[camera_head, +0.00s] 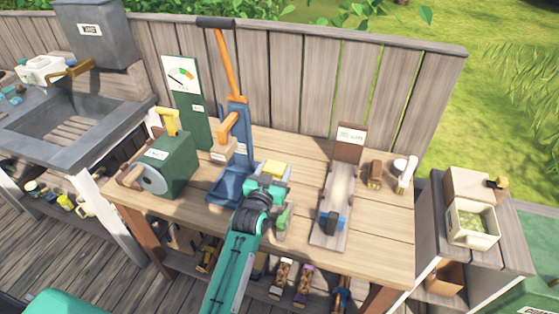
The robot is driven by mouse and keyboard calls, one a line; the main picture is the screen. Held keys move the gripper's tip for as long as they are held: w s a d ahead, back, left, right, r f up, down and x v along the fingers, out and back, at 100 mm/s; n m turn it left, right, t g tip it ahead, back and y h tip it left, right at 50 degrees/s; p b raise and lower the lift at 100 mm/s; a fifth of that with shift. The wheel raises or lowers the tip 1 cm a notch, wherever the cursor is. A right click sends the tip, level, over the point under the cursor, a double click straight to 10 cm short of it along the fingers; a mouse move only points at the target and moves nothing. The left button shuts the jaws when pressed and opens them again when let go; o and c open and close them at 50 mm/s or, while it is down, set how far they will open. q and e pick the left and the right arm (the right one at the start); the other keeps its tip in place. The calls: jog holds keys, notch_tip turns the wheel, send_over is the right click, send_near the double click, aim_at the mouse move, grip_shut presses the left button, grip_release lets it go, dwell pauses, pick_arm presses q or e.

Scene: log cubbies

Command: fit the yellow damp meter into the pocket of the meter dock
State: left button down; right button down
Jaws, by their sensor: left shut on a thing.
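My left gripper (266,187) reaches in over the middle of the workbench, its teal arm rising from the bottom edge. It is shut on a small yellow block (276,168), which looks like the damp meter, although the wrist hides part of it. Grey and green parts show around the fingers, and I cannot tell which belong to the meter dock. A tall dark green board with a dial (183,80) stands at the bench's back. No pocket shows clearly. My right gripper is not in view.
A blue stand with an orange lever (232,125) rises just left of my gripper. A green crank box (166,165) is farther left. A grey sloped fixture (333,200) is to the right. The bench's front right top (385,235) is clear.

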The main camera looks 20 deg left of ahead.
pick_arm(q)
jog(key=shift+w+r, duration=0.15)
jog(key=shift+w, duration=0.25)
jog(key=shift+s+r, duration=0.1)
jog(key=shift+s, duration=0.1)
jog(key=shift+w, duration=0.1)
jog(key=shift+f, duration=0.2)
notch_tip(320, 180, down, 2)
jog(key=shift+f+b, duration=0.1)
jog(key=shift+b, duration=0.45)
jog(key=shift+f+b, duration=0.9)
jog(key=shift+f, duration=0.7)
